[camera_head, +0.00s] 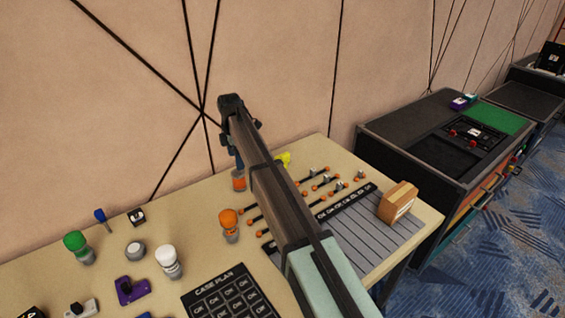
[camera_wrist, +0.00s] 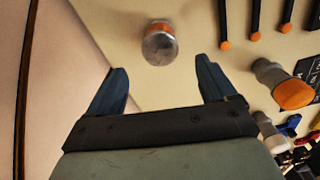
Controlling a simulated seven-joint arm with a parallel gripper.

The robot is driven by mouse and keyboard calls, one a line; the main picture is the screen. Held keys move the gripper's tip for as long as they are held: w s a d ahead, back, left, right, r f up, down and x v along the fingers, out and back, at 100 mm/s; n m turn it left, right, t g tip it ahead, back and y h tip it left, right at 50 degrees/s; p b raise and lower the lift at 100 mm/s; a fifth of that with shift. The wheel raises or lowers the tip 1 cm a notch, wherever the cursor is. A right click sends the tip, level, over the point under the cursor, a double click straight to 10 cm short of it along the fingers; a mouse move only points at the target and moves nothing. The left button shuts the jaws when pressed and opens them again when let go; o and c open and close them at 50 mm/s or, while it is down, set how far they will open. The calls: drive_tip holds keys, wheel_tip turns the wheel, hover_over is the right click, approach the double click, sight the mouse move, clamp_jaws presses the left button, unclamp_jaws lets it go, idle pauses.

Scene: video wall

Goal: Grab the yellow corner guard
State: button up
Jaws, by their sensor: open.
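The yellow corner guard (camera_head: 283,158) is a small bright yellow piece on the beige table near the wall. It sits just right of my arm in the head view, and its left part may be hidden by the arm. I cannot make it out in the wrist view. My gripper (camera_wrist: 160,72) is open with two dark blue fingers and nothing between them. In the head view, my gripper (camera_head: 237,160) is mostly behind the arm, left of the yellow corner guard and close to an orange-banded jar (camera_head: 238,182).
The jar also shows ahead of the fingers in the wrist view (camera_wrist: 159,46). An orange-topped bottle (camera_head: 229,224) stands left of my arm. Dark rods with orange ends (camera_head: 322,186) lie to its right, near a wooden block (camera_head: 398,203). The wall (camera_head: 270,60) rises behind the table.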

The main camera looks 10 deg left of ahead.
drive_tip(key=o, duration=0.3)
drive_tip(key=w+d+m, duration=0.1)
drive_tip(key=w+d, duration=0.5)
drive_tip(key=d, duration=0.2)
drive_tip(key=r+m, duration=0.1)
drive_tip(key=m, duration=0.2)
hover_over(286, 162)
drive_tip(key=w+a, duration=0.1)
drive_tip(key=w+m, duration=0.3)
drive_tip(key=m, duration=0.9)
drive_tip(key=shift+s+a+f, duration=0.1)
drive_tip(key=shift+a+f, duration=0.05)
drive_tip(key=shift+f, duration=3.2)
drive_tip(key=shift+a+f, duration=0.1)
drive_tip(key=shift+f, duration=3.25)
